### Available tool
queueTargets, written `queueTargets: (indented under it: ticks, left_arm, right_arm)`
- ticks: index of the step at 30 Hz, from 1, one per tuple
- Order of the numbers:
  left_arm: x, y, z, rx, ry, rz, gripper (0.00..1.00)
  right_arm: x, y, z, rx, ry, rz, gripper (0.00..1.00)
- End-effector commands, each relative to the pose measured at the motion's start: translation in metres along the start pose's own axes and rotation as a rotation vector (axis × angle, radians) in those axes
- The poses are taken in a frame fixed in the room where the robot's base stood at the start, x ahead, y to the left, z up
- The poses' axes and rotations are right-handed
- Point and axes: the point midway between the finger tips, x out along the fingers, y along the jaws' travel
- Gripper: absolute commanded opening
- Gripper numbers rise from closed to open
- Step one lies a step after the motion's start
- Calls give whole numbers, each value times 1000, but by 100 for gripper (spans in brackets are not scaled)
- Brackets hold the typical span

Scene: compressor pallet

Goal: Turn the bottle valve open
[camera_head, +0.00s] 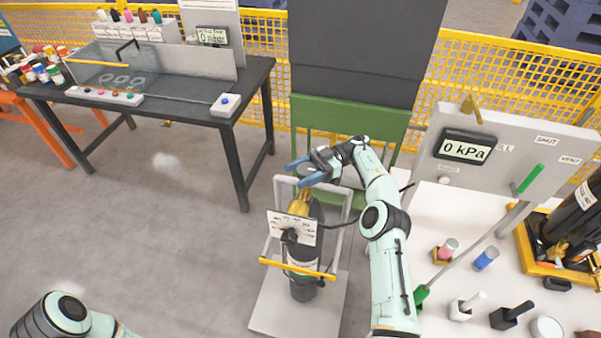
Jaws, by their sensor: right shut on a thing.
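A dark gas bottle (302,289) stands upright on a small trolley, with a brass valve (299,204) at its top. My right gripper (303,171) reaches in from the right, just above the brass part, and its bluish fingers are shut on the top of the bottle valve. The fingers and hand hide most of the valve's handle, so how far it is turned cannot be told. A white card (281,226) with dark markings hangs in front of the bottle neck. My left gripper is out of view; only part of my left arm shows at the lower left.
The trolley (264,316) has a yellow bar across the bottle. A white panel with a display (466,148) reading 0 kPa stands right, above a white surface with loose parts. A dark workbench (190,108) stands back left. A yellow mesh fence (262,50) runs behind. Floor at left is clear.

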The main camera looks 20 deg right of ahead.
Motion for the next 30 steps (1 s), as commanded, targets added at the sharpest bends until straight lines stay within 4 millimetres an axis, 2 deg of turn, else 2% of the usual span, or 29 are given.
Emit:
queueTargets:
  ticks: [17,18,19,30]
  left_arm:
    - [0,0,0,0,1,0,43]
    - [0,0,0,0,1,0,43]
    - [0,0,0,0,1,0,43]
    - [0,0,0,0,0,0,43]
  right_arm:
    - [0,0,-3,-6,3,-11,32]
    - [0,0,-3,-6,2,-11,75]
    - [0,0,-3,-5,2,-11,83]
    - [1,0,-1,-2,1,-11,83]
